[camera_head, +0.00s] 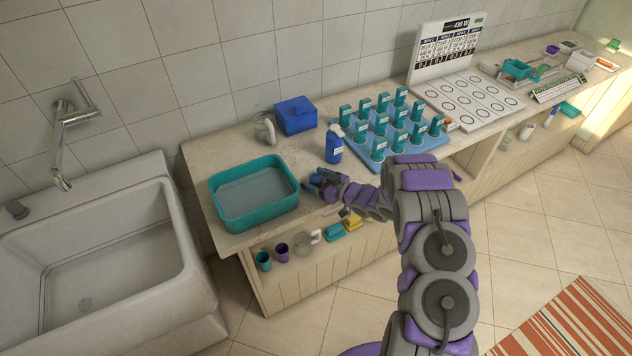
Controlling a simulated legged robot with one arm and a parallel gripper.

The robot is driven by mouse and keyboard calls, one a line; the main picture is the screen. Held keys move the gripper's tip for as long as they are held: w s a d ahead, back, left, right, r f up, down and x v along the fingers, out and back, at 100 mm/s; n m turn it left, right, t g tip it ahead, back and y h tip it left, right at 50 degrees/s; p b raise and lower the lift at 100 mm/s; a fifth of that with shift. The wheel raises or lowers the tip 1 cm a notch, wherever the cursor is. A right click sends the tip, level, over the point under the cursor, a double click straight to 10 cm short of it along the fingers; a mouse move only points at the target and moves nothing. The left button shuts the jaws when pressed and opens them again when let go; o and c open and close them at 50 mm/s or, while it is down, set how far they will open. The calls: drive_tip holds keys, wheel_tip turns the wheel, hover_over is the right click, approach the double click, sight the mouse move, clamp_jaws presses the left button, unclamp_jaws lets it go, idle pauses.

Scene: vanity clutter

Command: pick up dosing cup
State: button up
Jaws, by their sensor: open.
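My gripper (313,183) is open, low over the counter just right of the teal basin. Dark blue parts show at its tip; I cannot tell whether they are its fingers or a small object. No dosing cup can be made out for certain. Small cups stand on the shelf below the counter: a teal cup (263,261) and a purple cup (282,253), beside a clear jug (303,242) with a pale handle. The gripper is above and to the right of these cups. Anything right under the gripper is hidden.
The teal basin (219,207), a blue spray bottle (334,146), a blue box (295,115) and a clear pitcher (264,130) stand around the gripper. A sink (190,250) is at left.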

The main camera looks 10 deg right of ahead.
drive_tip(key=c, duration=1.1)
drive_tip(key=shift+r, duration=0.2)
